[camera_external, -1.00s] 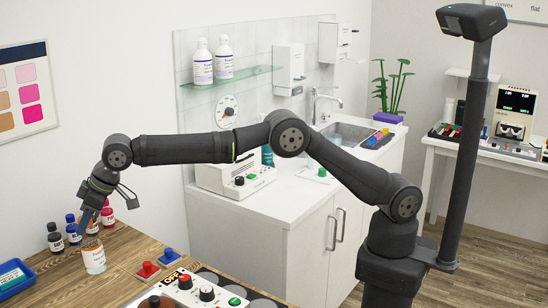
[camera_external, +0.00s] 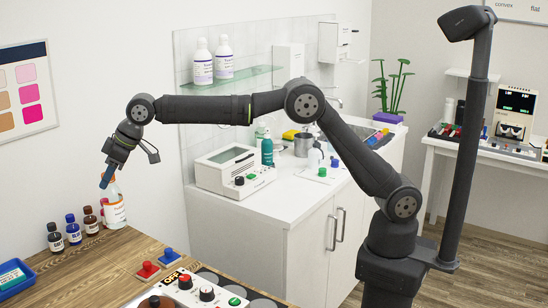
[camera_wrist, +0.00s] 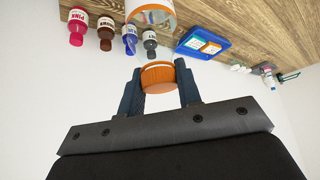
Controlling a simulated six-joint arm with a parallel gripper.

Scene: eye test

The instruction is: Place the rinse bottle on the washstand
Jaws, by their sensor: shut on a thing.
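The label's print is too small to read. The bottle looks lifted off the wooden table. The washstand (camera_external: 286,206) is a white cabinet with a countertop and sink, to the right of the bottle. My arm hides part of its back wall and tap.
The wooden table (camera_external: 95,275) carries small bottles (camera_external: 73,230), a blue tray (camera_external: 14,276) and a control panel. The counter's front left is clear.

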